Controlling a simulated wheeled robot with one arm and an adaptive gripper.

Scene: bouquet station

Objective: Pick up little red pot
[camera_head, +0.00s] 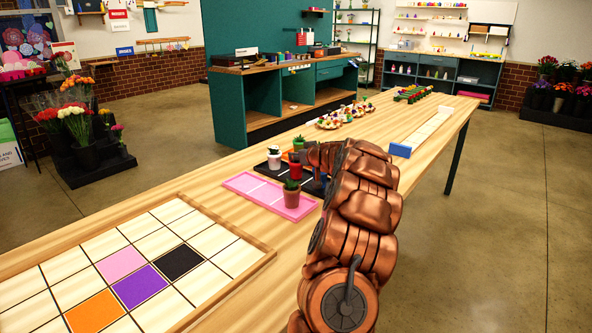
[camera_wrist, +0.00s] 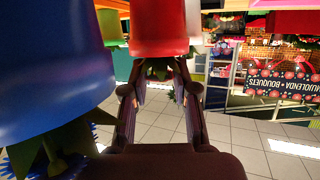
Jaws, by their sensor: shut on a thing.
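The little red pot (camera_head: 295,171) stands among small potted plants in the middle of the long table. In the wrist view, which looks upside down, the red pot (camera_wrist: 158,32) is between the fingertips of my gripper (camera_wrist: 158,72), with its plant hanging below it in the picture. My gripper is shut on the red pot. In the head view my copper arm reaches forward, and the gripper itself (camera_head: 311,157) is partly hidden beside the pots. Whether the pot is clear of its tray cannot be told.
A large blue pot (camera_wrist: 50,65) is very close on the left in the wrist view. A white pot (camera_head: 274,161) and an orange pot (camera_head: 298,144) stand behind. A potted plant (camera_head: 292,196) stands on a pink tray (camera_head: 245,183). A tiled board (camera_head: 195,215) lies nearer.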

